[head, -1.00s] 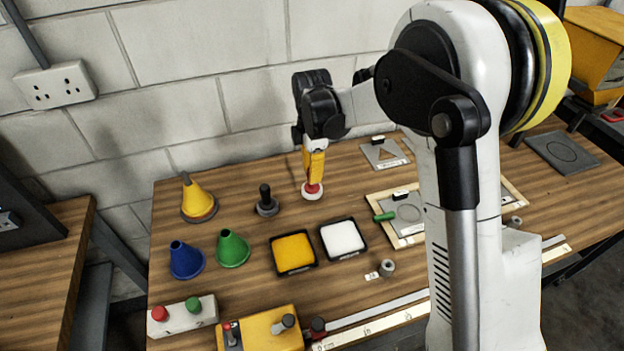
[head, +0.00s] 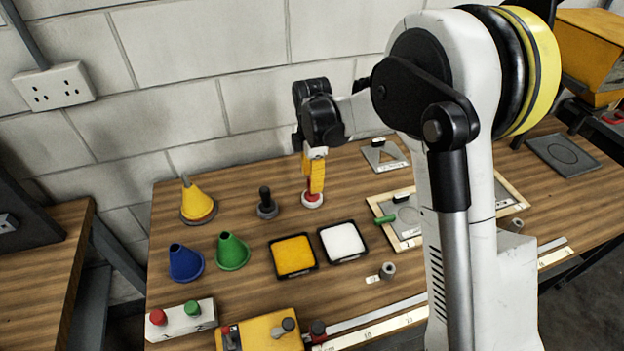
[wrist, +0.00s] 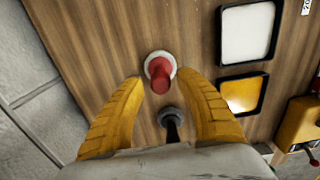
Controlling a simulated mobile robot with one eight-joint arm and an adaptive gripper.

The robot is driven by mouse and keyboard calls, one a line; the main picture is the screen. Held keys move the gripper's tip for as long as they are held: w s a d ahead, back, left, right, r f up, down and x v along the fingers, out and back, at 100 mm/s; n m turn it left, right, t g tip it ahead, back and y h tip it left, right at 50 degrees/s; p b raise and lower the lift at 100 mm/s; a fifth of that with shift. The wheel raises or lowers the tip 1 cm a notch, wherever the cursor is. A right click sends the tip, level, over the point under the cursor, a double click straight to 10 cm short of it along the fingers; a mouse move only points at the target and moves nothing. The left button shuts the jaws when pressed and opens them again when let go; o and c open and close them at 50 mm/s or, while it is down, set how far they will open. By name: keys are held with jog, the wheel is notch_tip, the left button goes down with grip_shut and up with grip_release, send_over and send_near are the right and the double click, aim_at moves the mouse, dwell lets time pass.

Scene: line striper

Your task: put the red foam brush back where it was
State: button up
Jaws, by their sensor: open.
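The red foam brush (head: 312,199) stands upright on the wooden bench, its red handle up and its round white foam base down. It also shows in the wrist view (wrist: 160,72). My gripper (head: 315,185) is just above it, yellow fingers pointing down. In the wrist view my gripper (wrist: 160,86) is open, with one finger on either side of the red handle and a gap on both sides. A dark-handled brush (head: 266,203) stands upright just left of the red one.
Yellow (head: 194,203), blue (head: 186,262) and green (head: 232,251) cones stand to the left. A yellow pad (head: 294,257) and a white pad (head: 342,241) lie in front. A framed stencil board (head: 410,241) is to the right. The block wall is close behind.

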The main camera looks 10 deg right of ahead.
notch_tip(320, 180, up, 11)
jog(key=p, duration=0.3)
jog(key=s+d+r+m+t, duration=0.2)
jog(key=s+d+r+m, duration=0.2)
jog(key=s+r+m, duration=0.15)
jog(key=s+d+r+m+t, duration=0.1)
jog(key=s+d+m+t, duration=0.1)
jog(key=s+d+m, duration=0.2)
jog(key=s+d+m+t, duration=0.3)
jog(key=s+m, duration=0.7)
jog(key=s, duration=0.5)
jog(key=shift+d+r+m, duration=0.35)
jog(key=shift+d, duration=0.3)
